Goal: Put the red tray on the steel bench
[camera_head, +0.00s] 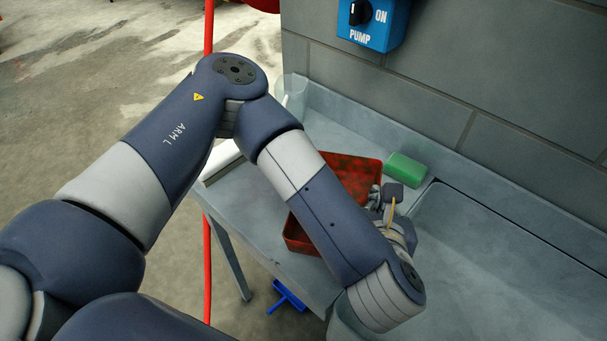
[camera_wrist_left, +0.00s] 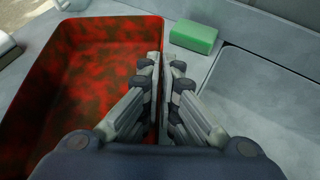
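The red tray (camera_head: 352,172) rests on the steel bench (camera_head: 265,215), partly hidden behind my left arm in the head view. It has a dark mottled floor and also shows in the left wrist view (camera_wrist_left: 95,75). My left gripper (camera_head: 377,197) is at the tray's right wall. In the left wrist view its fingers (camera_wrist_left: 162,65) are close together, one on each side of that wall, pinching it. The tray looks flat on the bench; its underside is hidden. My right gripper is not in view.
A green block (camera_head: 405,169) lies on the bench just right of the tray. A wide sink basin (camera_head: 490,250) opens to the right. A wall with a blue pump switch (camera_head: 380,22) stands behind. A blue tool (camera_head: 287,297) is on the floor below the bench.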

